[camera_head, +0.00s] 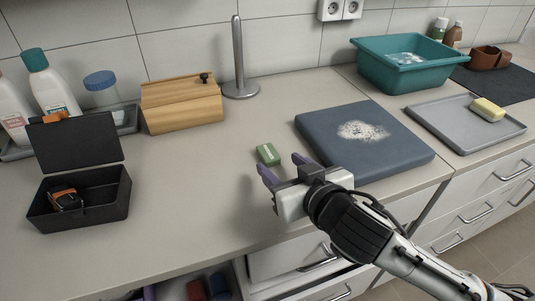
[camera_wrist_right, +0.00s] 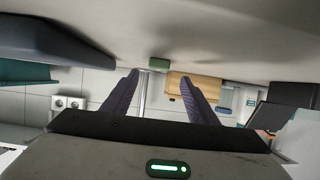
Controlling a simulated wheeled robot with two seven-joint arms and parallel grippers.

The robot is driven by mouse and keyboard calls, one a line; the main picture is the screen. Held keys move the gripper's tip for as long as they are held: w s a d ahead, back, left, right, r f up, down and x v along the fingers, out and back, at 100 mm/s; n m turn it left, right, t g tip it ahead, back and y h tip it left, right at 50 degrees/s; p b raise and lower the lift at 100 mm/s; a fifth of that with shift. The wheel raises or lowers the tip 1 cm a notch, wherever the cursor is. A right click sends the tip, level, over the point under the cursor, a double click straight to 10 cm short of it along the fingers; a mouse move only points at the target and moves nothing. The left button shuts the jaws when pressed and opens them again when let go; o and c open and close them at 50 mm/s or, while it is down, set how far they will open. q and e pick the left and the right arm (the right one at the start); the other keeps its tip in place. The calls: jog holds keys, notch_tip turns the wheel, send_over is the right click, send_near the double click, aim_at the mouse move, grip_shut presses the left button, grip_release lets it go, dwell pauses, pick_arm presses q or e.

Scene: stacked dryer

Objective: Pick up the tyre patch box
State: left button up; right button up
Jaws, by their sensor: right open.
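A small green box (camera_head: 268,154), which looks like the tyre patch box, lies on the beige counter (camera_head: 200,190) left of the blue-grey slab. It also shows in the right wrist view (camera_wrist_right: 159,64), ahead of and between the fingertips. My right gripper (camera_head: 282,166) is open and empty, its two purple fingers pointing toward the box from its near side. The fingers look apart from the box. In the wrist view the right gripper (camera_wrist_right: 159,76) has its fingers spread wide. My left gripper is not in view.
The blue-grey slab (camera_head: 330,135) with white powder lies right of the box. An open black case (camera_head: 100,215) stands at the left. A wooden box (camera_head: 182,105) and a metal upright holder (camera_head: 238,60) stand behind. Drawers below the front edge are partly open. The counter left of the box is clear.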

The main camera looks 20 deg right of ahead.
aim_at(271, 156)
jog(key=x, duration=0.5)
jog(key=shift+w+d+f, duration=0.1)
jog(key=shift+w+f, duration=0.05)
jog(key=shift+w, duration=0.2)
jog(key=c, duration=1.1)
